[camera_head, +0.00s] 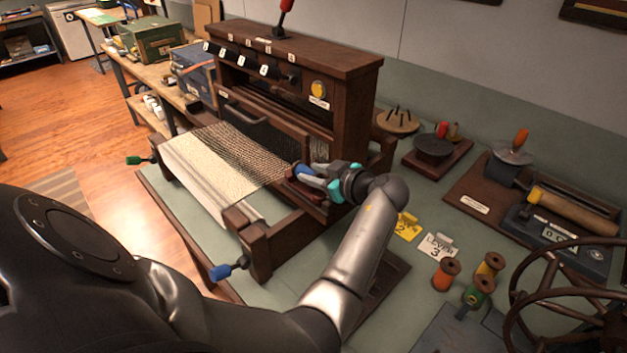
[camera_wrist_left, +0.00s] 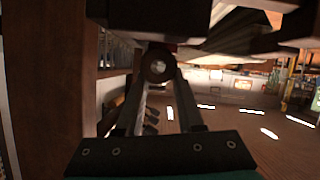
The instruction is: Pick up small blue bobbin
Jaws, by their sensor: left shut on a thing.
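My left gripper (camera_head: 313,178) is at the right front of the dark wooden loom (camera_head: 345,85), beside the woven threads. It is shut on the small blue bobbin (camera_head: 302,169), whose blue part shows at the fingertips. In the left wrist view the bobbin's round brown end with a centre hole (camera_wrist_left: 158,66) sits between the two fingers of the gripper (camera_wrist_left: 158,85). Much of the bobbin is hidden by the fingers. I cannot tell whether it still touches the loom. My right gripper is not in view.
Orange (camera_head: 445,275), green (camera_head: 477,293) and yellow (camera_head: 490,266) bobbins stand on the table at the right. A yellow card (camera_head: 407,228) and a white "LOVER 3" card (camera_head: 438,247) are near my forearm. A spoked wheel (camera_head: 570,300) is at lower right. Loom beams surround the gripper closely.

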